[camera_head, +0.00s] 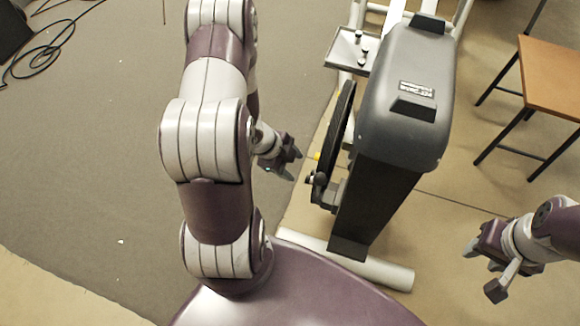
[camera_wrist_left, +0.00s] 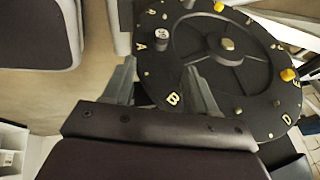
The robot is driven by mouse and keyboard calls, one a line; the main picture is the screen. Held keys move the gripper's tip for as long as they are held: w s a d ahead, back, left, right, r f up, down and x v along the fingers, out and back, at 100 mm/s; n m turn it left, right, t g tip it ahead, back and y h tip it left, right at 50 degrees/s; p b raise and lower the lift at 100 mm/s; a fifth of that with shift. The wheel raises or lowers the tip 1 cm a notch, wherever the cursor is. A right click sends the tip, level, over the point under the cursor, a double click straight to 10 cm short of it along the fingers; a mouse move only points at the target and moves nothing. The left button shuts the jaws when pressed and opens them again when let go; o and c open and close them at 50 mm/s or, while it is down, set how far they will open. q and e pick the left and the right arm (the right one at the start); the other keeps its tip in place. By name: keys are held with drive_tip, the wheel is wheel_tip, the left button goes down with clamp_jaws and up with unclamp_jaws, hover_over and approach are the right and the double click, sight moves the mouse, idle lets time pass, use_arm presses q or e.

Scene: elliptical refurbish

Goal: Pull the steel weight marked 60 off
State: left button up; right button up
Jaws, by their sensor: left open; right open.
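A black disc (camera_wrist_left: 200,62) with gold letters A, B and D fills much of the left wrist view; the head view shows it nearly edge-on (camera_head: 337,130). A small steel cylinder (camera_wrist_left: 162,37) with a mark too small to read stands on the disc near the A. Another silvery piece (camera_wrist_left: 188,4) is cut by the top edge. Which one is marked 60 I cannot tell. My left gripper (camera_wrist_left: 163,88) is open and empty, its fingers apart near the B, below the steel cylinder in the picture. In the head view it (camera_head: 289,165) is left of the disc. My right gripper (camera_head: 480,260) is open at the right.
Yellow knobs (camera_wrist_left: 288,75) sit at the disc's rim, and a brass-coloured hub (camera_wrist_left: 228,43) is at its centre. The grey machine housing (camera_head: 405,90) stands just right of the disc. A small tray (camera_head: 350,50) juts out above it. A wooden table (camera_head: 552,75) is at the far right.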

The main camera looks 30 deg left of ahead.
sight(307, 179)
use_arm(q)
drive_tip(key=b+x, duration=0.4)
drive_tip(key=x, duration=0.5)
drive_tip(key=shift+f, duration=0.35)
drive_tip(key=shift+w+d+f+b, duration=0.15)
drive_tip(key=shift+w+f+b, duration=0.1)
drive_tip(key=shift+f+b, duration=0.15)
drive_tip(key=shift+c, duration=0.3)
clamp_jaws()
idle(0.6)
